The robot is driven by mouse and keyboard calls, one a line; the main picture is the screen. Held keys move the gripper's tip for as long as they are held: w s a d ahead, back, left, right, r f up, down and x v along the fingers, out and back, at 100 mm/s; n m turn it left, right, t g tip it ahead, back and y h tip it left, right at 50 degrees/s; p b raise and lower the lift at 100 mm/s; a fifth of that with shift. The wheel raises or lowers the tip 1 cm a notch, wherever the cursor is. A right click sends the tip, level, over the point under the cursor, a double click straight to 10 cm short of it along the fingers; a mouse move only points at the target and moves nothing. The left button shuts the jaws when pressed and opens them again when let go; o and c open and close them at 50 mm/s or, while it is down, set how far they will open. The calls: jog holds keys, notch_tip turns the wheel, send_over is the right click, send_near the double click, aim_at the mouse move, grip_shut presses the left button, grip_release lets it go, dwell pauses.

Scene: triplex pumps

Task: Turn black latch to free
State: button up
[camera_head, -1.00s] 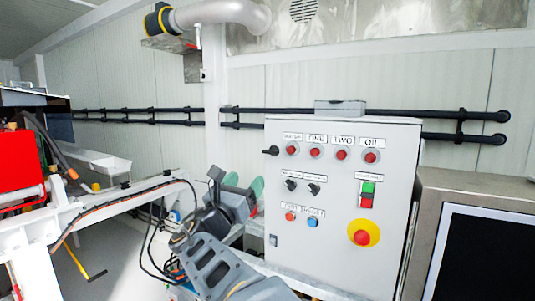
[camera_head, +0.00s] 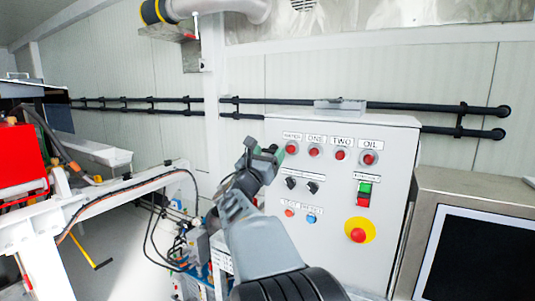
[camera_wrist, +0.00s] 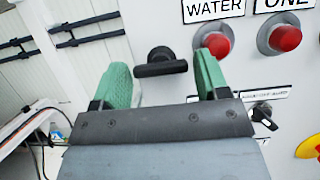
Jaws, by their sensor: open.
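The black latch (camera_wrist: 160,66) is on the left edge of the grey control box (camera_head: 338,240). In the wrist view it is a horizontal black bar with a round hub behind it. My gripper (camera_wrist: 160,82) is open, with one green finger on each side of the latch; I see a gap to both fingers. I cannot tell how far the fingertips are from the box face. The right finger overlaps the lower left of the red WATER button (camera_wrist: 218,44) in the picture. In the head view my gripper (camera_head: 264,152) covers the latch.
The box face carries more red buttons (camera_head: 340,155), small black knobs (camera_head: 291,183) and a red emergency stop on yellow (camera_head: 358,235). A dark screen (camera_head: 480,255) stands at the right. Black rails (camera_head: 150,104) run along the wall behind.

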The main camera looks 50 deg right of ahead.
jog(key=c, duration=0.6)
jog(key=shift+c, duration=0.2)
jog(key=shift+f+m+b, duration=0.15)
jog(key=shift+m+b, duration=0.35)
jog(key=shift+b, duration=0.05)
jog(key=m+g+b, duration=0.2)
jog(key=m, duration=0.3)
jog(key=m+g+y+b, duration=0.1)
jog(key=m+g+b, duration=0.1)
jog(key=m, duration=0.3)
jog(key=m+g+b, duration=0.3)
jog(key=m, duration=0.2)
jog(key=shift+w+a+r+y, duration=0.1)
jog(key=shift+w+r+y, duration=0.1)
jog(key=shift+w+y, duration=0.15)
jog(key=m+y, duration=0.1)
jog(key=m, duration=0.2)
jog(key=m+g+y, duration=0.1)
jog(key=m, duration=0.2)
jog(key=shift+r, duration=0.2)
jog(key=shift+m+y, duration=0.25)
jog(key=shift+m, duration=0.15)
